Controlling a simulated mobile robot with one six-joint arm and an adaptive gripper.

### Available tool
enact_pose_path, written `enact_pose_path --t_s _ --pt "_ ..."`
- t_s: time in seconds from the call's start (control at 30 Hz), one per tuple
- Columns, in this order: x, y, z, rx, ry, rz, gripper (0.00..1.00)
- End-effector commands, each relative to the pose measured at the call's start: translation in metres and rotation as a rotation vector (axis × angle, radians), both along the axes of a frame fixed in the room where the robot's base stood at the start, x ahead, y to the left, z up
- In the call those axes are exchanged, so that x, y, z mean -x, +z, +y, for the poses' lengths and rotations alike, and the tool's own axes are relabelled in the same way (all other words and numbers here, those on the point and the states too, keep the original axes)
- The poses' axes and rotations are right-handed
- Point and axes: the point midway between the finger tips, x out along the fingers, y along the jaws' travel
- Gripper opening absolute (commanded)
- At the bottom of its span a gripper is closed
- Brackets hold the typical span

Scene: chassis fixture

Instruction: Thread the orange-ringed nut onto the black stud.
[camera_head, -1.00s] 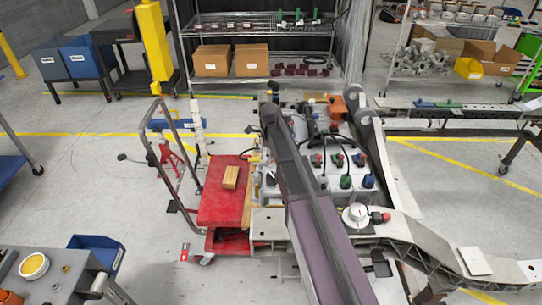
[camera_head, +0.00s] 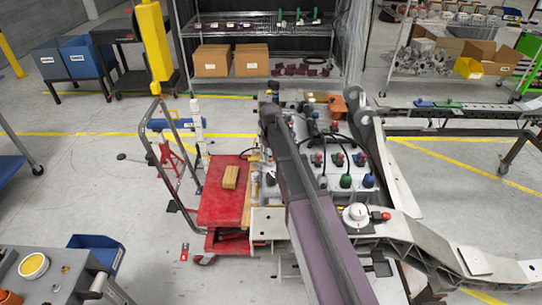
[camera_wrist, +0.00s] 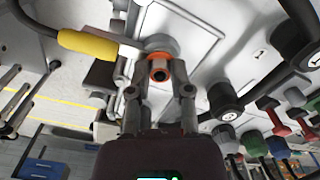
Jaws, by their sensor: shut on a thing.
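The orange-ringed nut (camera_wrist: 159,68) shows in the wrist view with a dark round centre. My gripper (camera_wrist: 160,86) is shut on it, one finger on each side. The nut is in front of a grey round boss (camera_wrist: 158,42) on the pale chassis plate (camera_wrist: 205,30). I cannot tell whether they touch. I cannot make out the black stud; the nut may cover it. In the head view my arm hides the gripper and the nut.
A yellow-sleeved cable (camera_wrist: 87,44) lies left of the fingers. Black knobs (camera_wrist: 228,95) and coloured connectors stand close on the right. In the head view, a red cart (camera_head: 222,195) carries a wooden block (camera_head: 230,177) beside the chassis, and a white dial (camera_head: 356,214) sits right of my arm.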

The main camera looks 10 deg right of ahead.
Motion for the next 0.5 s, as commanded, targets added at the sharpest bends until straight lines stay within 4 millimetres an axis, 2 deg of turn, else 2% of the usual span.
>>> enact_pose_path --t_s 0.03,0.33,0.37,0.4,0.47,0.5 --pt "0.0049 -0.0018 -0.0001 0.000 -0.018 0.009 0.00" --pt "0.0049 -0.0017 -0.0001 0.000 -0.035 0.009 0.00" --pt "0.0049 -0.0017 -0.0001 0.000 -0.034 0.009 0.36" --pt "0.0049 -0.0017 -0.0001 0.000 -0.034 0.010 0.48" --pt "0.0047 -0.0016 -0.0002 0.000 -0.034 0.009 0.65" --pt "0.0044 -0.0016 -0.0002 0.000 -0.033 0.009 0.67"
